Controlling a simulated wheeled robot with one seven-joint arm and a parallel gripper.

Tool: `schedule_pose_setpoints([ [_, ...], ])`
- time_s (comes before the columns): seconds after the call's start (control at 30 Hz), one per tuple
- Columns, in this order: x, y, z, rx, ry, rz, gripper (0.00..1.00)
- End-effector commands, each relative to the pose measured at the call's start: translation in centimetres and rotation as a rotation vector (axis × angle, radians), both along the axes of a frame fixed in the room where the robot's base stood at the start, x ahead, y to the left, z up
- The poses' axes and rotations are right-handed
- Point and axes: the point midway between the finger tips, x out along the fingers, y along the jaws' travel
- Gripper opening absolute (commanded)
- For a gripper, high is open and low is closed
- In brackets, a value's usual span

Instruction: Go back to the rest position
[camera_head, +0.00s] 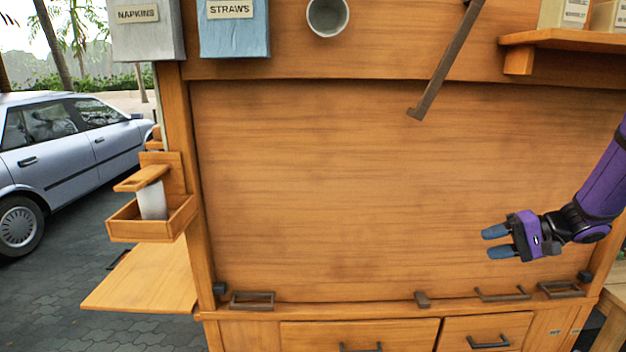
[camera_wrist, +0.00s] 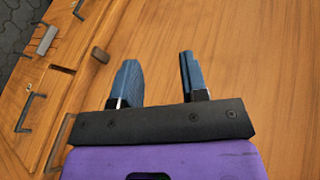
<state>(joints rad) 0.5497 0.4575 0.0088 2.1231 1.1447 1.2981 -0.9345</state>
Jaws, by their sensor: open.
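My gripper (camera_head: 497,243) is at the right of the head view, on the end of my purple arm. Its two blue fingers are apart and nothing is between them. It is in front of the large wooden panel (camera_head: 350,180), toward the panel's lower right. In the wrist view my gripper (camera_wrist: 160,80) also shows open and empty, with the bare wooden panel (camera_wrist: 240,50) behind the fingers. I cannot tell the exact gap between the fingertips and the panel.
Below the panel are drawers with dark handles (camera_head: 490,341) and metal brackets (camera_head: 252,299). A shelf (camera_head: 570,40) with boxes is at upper right. A dark metal bar (camera_head: 446,62) hangs above. A wooden holder (camera_head: 150,222) with a white cylinder is at left, near a parked car (camera_head: 75,150).

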Motion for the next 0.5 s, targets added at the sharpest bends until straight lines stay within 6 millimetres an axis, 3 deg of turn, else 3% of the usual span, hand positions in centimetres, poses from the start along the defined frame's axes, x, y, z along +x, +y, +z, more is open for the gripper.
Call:
schedule_pose_setpoints([
  [0.03,-0.8,1.3,1.4,-0.039,0.007,0.034,0.40],
  [0.2,-4.0,4.7,4.9,-0.176,0.048,0.127,0.40],
  [0.5,-10.4,9.0,9.8,-0.447,0.071,0.227,0.40],
])
